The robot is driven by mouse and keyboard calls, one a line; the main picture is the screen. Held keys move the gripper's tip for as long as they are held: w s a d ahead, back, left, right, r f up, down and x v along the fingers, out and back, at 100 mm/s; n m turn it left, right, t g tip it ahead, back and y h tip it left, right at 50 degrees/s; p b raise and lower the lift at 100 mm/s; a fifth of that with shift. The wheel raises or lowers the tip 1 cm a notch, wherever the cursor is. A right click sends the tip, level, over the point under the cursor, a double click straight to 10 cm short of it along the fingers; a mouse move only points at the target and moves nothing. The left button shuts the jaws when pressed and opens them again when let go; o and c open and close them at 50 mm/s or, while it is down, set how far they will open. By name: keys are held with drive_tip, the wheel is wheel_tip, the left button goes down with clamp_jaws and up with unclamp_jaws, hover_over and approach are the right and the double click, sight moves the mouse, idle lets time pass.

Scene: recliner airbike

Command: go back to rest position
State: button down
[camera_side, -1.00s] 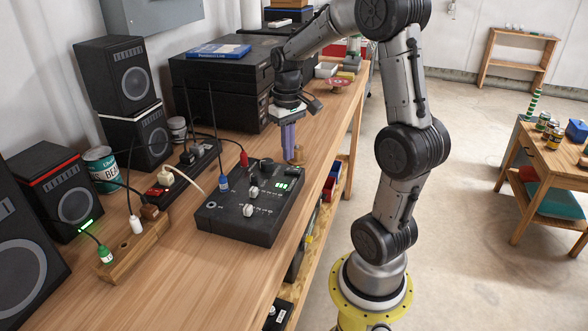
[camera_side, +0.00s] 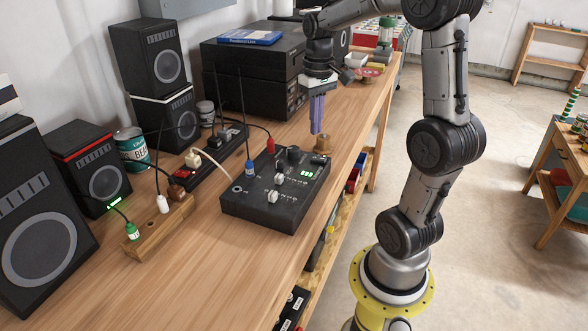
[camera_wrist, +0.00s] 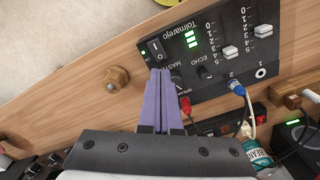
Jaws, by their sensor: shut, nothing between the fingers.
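My gripper (camera_side: 317,131) has purple fingers that are shut and empty. In the side view it points down above the far edge of the black mixer (camera_side: 262,213). In the wrist view the closed fingers (camera_wrist: 163,73) overlap the near edge of the mixer (camera_wrist: 205,80), close to its power switch (camera_wrist: 158,50). The mixer has sliders, knobs and lit green lights. Blue and red plugs are in its edge, and the fingers partly hide the controls near them.
Speakers (camera_side: 150,57), a can (camera_side: 132,148), a power strip (camera_side: 200,165) and a wooden block (camera_side: 160,232) with plugs stand to the left. Black boxes (camera_side: 245,95) stand behind. The front of the table is clear.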

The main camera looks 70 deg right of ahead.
drive_tip(key=s+a+r+n+t, duration=0.1)
drive_tip(key=a+r+n+t, duration=0.15)
drive_tip(key=a, duration=0.45)
drive_tip(key=s+a+r+n+t, duration=0.1)
drive_tip(key=a+r+n, duration=0.15)
drive_tip(key=a, duration=0.45)
drive_tip(key=s+a+f+n+t, duration=0.1)
drive_tip(key=s+a+f+t, duration=0.1)
drive_tip(key=s+a, duration=0.4)
drive_tip(key=shift+s+f, duration=0.45)
drive_tip(key=shift+f, duration=0.25)
drive_tip(key=shift+a, duration=0.1)
